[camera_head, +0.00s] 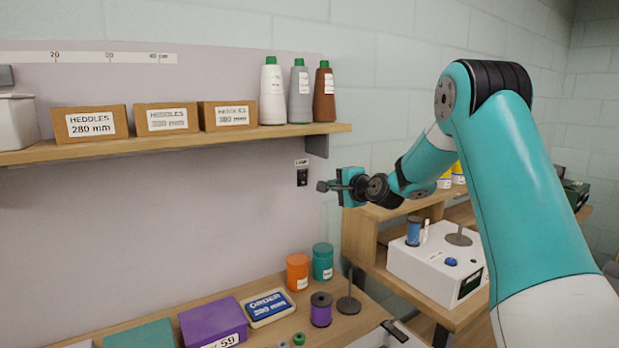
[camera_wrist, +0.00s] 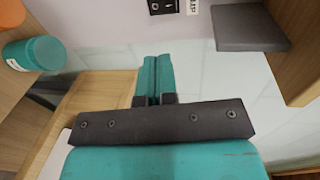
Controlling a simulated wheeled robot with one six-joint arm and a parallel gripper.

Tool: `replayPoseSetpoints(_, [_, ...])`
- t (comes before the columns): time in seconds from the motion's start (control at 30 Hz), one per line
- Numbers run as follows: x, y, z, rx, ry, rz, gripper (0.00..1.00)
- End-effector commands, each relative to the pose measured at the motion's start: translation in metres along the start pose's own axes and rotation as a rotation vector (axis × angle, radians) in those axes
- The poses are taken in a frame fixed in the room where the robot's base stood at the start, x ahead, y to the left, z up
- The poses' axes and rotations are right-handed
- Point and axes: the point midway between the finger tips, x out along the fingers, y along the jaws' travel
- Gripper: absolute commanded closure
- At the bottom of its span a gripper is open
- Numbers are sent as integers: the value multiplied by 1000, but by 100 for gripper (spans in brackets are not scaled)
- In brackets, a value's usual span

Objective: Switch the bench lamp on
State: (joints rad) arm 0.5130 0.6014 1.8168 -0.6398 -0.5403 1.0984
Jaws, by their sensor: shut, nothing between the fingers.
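The lamp switch (camera_head: 302,177) is a small black plate on the pale wall panel, below the right end of the shelf. A small white label (camera_head: 301,162) reading LAMP sits above it. My gripper (camera_head: 324,186) is just right of the switch in the head view, its fingers shut and empty. In the wrist view the shut teal fingers (camera_wrist: 152,72) point toward the switch (camera_wrist: 162,6), which is partly cut off at the top edge; a gap shows between them. The rocker's position is too small to tell. The lamp itself is not in view.
The wooden shelf (camera_head: 180,142) with heddle boxes and thread cones juts out above the switch; its dark bracket (camera_wrist: 250,28) is near in the wrist view. Orange (camera_head: 297,272) and teal (camera_head: 322,262) jars stand on the bench below. The wall around the switch is clear.

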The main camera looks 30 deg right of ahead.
Motion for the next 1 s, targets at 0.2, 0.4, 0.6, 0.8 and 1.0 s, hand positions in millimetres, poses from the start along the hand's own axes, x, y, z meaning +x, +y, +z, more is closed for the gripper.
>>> replayPoseSetpoints(0.2, [0,0,-1,3,2,-3,100])
replayPoseSetpoints(0.4, [6,-2,0,2,0,-2,100])
replayPoseSetpoints(0.6, [38,-3,1,0,-2,0,100])
replayPoseSetpoints(0.8, [82,-3,1,0,-2,0,100])
replayPoseSetpoints(1.0, [116,-9,1,0,-2,-2,100])
